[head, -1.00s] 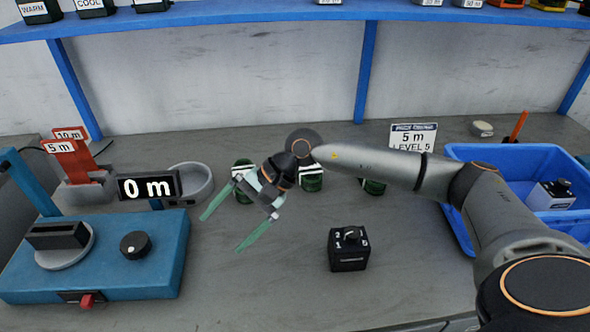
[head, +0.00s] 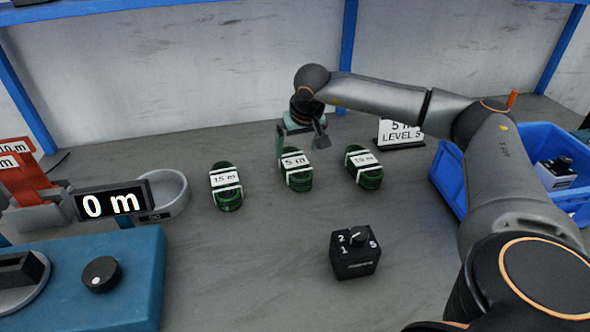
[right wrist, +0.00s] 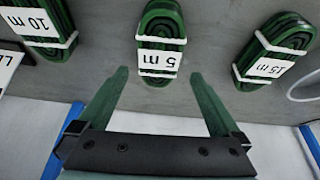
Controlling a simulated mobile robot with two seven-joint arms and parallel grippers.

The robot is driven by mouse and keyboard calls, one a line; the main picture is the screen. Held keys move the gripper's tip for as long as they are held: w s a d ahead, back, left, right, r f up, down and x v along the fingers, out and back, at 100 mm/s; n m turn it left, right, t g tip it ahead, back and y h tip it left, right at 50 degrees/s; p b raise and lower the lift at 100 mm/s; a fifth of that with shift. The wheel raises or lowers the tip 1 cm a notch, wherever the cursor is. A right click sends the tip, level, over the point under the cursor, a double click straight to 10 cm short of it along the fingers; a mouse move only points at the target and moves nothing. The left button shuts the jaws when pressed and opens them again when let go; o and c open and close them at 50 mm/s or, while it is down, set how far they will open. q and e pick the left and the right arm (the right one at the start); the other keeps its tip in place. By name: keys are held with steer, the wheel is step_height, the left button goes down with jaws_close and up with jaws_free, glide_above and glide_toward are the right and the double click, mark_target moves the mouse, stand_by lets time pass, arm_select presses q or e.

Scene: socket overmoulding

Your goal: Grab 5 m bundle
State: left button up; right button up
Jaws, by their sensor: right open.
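The 5 m bundle (head: 296,172) is a green coil with white bands and a "5 m" label, lying on the bench between two similar bundles. It also shows in the right wrist view (right wrist: 160,38) at top centre, upside down. My right gripper (head: 301,143) is open and empty, at the far side of the 5 m bundle. My left gripper is not in view.
A 15 m bundle (head: 226,188) lies left and a 10 m bundle (head: 364,168) right of it. A black dial box (head: 354,254) stands nearer. A sign (head: 401,134) and blue bin (head: 448,178) are right; a "0 m" display (head: 112,203) and blue machine (head: 120,275) are left.

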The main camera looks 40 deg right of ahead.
mark_target(296, 162)
steer(key=x, duration=0.3)
steer(key=b+x, duration=0.1)
steer(key=x, duration=0.1)
steer(key=shift+s+f, duration=0.15)
steer(key=shift+f, duration=0.3)
steer(key=shift+c, duration=0.2)
steer(key=shift+r, duration=0.1)
steer(key=c, duration=1.2)
